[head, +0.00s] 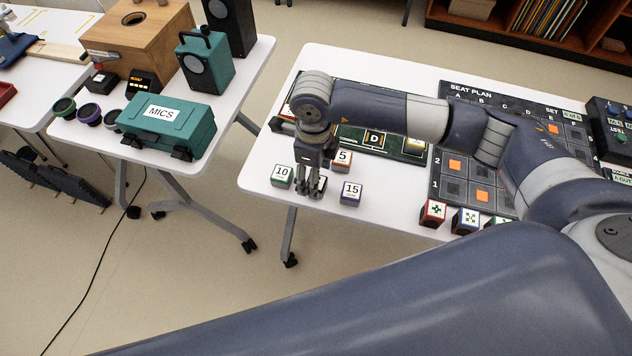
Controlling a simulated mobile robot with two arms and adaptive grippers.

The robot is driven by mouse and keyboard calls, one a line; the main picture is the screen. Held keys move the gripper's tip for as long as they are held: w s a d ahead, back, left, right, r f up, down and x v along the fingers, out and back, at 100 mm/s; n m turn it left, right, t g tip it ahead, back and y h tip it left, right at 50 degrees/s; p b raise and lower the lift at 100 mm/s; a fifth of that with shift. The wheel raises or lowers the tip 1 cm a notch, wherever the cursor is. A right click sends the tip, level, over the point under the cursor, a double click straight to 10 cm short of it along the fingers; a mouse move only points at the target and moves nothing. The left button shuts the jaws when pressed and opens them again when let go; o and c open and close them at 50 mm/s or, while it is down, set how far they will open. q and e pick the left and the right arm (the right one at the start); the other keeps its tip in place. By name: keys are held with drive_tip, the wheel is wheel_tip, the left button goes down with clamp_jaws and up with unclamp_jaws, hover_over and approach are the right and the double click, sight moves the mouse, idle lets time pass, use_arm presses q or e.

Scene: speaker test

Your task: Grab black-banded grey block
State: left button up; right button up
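My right gripper (309,188) comes in from the right and points down at the front left of the right-hand white table. Its fingers are low among several small number blocks. A pale block (322,182) with a dark lower edge shows partly behind the fingers. Its number and most of its sides are hidden, so I cannot tell whether it is the black-banded grey block or whether the fingers touch it. Close around stand a green-banded block "10" (281,176), an orange-banded block "5" (342,160) and a purple-banded block "15" (351,193). My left gripper is out of view.
A dark green board (411,150) lies behind the blocks, partly under my arm. A seat plan board (449,189) is to the right, with patterned cubes (433,213) at its front. A teal MICS case (168,125) stands on the left table. Floor separates the tables.

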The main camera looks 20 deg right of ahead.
drive_tip(key=shift+d+f+p, duration=0.2)
drive_tip(key=shift+f+p, duration=0.1)
drive_tip(key=shift+f, duration=1.6)
drive_tip(key=c, duration=1.2)
